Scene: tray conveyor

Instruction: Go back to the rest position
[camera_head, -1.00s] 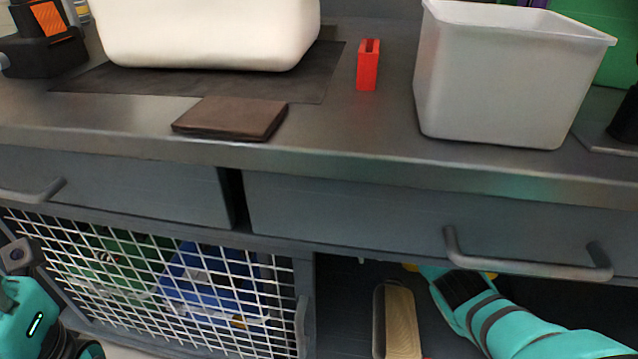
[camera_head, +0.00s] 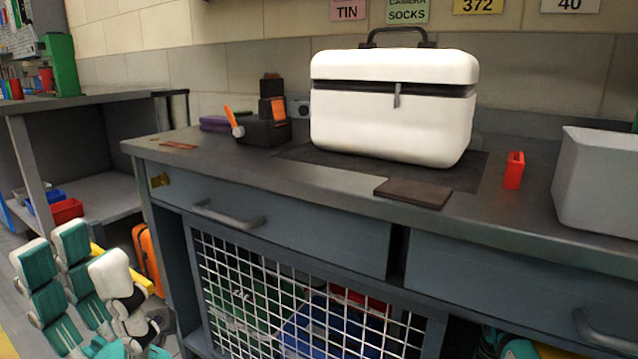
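My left gripper (camera_head: 72,262) is at the lower left, in front of the left end of the workbench. Its teal and white fingers point up and stand apart, with nothing seen held between them. A teal part of my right arm (camera_head: 518,349) shows at the bottom edge, under the right drawer. My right gripper cannot be seen.
The grey workbench (camera_head: 330,185) carries a white case (camera_head: 390,120), a brown wallet-like item (camera_head: 413,192), a red holder (camera_head: 514,170) and a grey bin (camera_head: 600,190). An orange case (camera_head: 147,258) stands behind my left gripper.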

